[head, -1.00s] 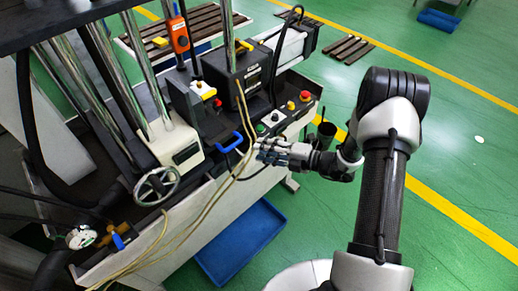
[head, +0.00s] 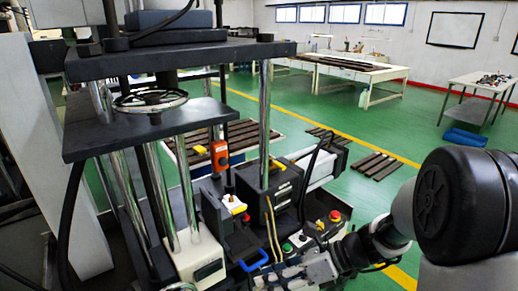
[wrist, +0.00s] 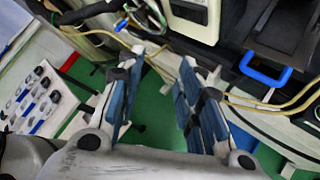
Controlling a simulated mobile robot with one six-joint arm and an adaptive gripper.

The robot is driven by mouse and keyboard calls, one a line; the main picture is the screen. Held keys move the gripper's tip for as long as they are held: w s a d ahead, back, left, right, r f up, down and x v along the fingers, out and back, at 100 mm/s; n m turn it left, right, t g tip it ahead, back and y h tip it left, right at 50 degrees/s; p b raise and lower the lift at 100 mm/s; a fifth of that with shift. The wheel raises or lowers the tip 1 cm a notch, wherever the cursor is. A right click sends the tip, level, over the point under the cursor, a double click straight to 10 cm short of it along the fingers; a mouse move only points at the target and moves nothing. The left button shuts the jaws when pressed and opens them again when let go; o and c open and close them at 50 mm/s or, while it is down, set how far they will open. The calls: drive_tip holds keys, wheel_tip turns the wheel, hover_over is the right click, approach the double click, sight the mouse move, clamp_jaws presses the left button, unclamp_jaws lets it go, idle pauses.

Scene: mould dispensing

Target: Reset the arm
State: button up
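My gripper (head: 298,274) is at the bottom of the head view, in front of the machine's control buttons and partly cut off by the frame edge. My arm (head: 445,205) comes in from the right. In the wrist view my gripper (wrist: 160,78) has its blue-padded fingers spread apart, with nothing held between them. Green floor and part of the machine's front show between and beyond the fingers. The press machine (head: 185,145) fills the left of the head view.
A blue handle (wrist: 265,70) and yellow cables (wrist: 270,105) are close to the fingers in the wrist view. A red button (head: 335,215) sits on the machine. Pallets (head: 375,166) lie on the floor. Worktables (head: 345,70) stand far back, with open green floor before them.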

drive_tip(key=s+d+r+n+t+h, duration=0.2)
drive_tip(key=s+d+r+n+h, duration=0.3)
drive_tip(key=s+n, duration=0.4)
drive_tip(key=s+d+r+n+t+h, duration=0.2)
drive_tip(key=s+d+r+n+h, duration=0.3)
drive_tip(key=n, duration=1.1)
drive_tip(key=s+h, duration=0.1)
drive_tip(key=s, duration=0.2)
drive_tip(key=shift+s+d+r+h, duration=0.25)
drive_tip(key=shift+s+d+h, duration=0.05)
drive_tip(key=shift+s+d, duration=0.1)
drive_tip(key=shift+c, duration=0.4)
